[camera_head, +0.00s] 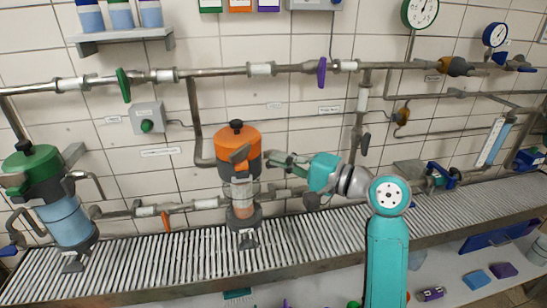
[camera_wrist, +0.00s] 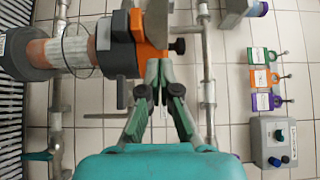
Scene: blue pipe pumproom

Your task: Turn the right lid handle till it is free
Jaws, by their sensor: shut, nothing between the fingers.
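The right vessel (camera_head: 242,195) stands upright on the slatted bench with an orange lid (camera_head: 228,143). In the wrist view the orange lid (camera_wrist: 151,52) and black knob (camera_wrist: 177,46) lie just beyond my fingertips. My gripper (camera_head: 271,157) is just right of the lid, reaching in from the right. Its fingers (camera_wrist: 160,66) are shut with nothing between them. I cannot tell whether the tips touch the lid or handle.
A green-lidded vessel (camera_head: 66,222) stands at the left of the slatted bench (camera_head: 165,262). Pipes with a green valve handle (camera_head: 123,85) and a purple one (camera_head: 322,72) run along the tiled wall. Control boxes and gauges hang there. The bench is clear between the vessels.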

